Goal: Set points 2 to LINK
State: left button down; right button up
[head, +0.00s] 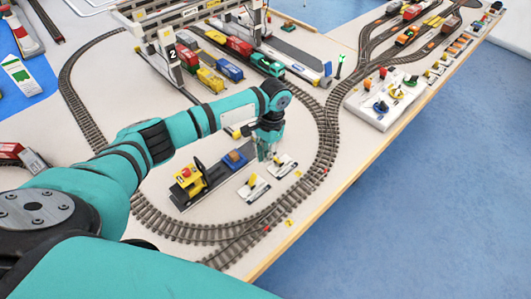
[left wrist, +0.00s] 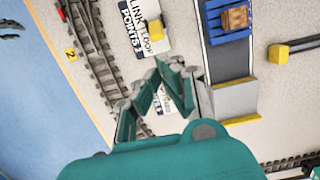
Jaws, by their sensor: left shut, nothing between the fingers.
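My left gripper (head: 265,157) is shut and empty, pointing down above the white lever plates near the track curve. In the left wrist view the shut gripper (left wrist: 158,68) is close to one plate (left wrist: 145,22) printed LINK, LOOP and POINTS, with a yellow lever knob (left wrist: 155,31). A second plate (left wrist: 160,104) is partly hidden behind the fingers. In the head view the nearer plate (head: 254,190) and the farther plate (head: 285,168) lie side by side. A yellow 2 marker (head: 289,223) is beside the track junction. My right gripper is not in view.
A dark siding with a yellow machine (head: 188,181) and a blue wagon (head: 235,158) lies left of the plates. Curved track (head: 325,150) passes on the right, near the table edge (head: 340,200). A white gantry (head: 175,45) stands over colored wagons behind.

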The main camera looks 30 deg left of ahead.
aim_at(253, 179)
pick_arm(q)
jog(key=f, duration=0.3)
jog(key=s+f, duration=0.1)
jog(key=f, duration=0.1)
jog(key=shift+f+p, duration=0.3)
jog(key=shift+f, duration=0.65)
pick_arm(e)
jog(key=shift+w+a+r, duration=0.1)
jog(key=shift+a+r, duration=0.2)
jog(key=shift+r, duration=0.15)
pick_arm(q)
jog(key=shift+r, duration=0.1)
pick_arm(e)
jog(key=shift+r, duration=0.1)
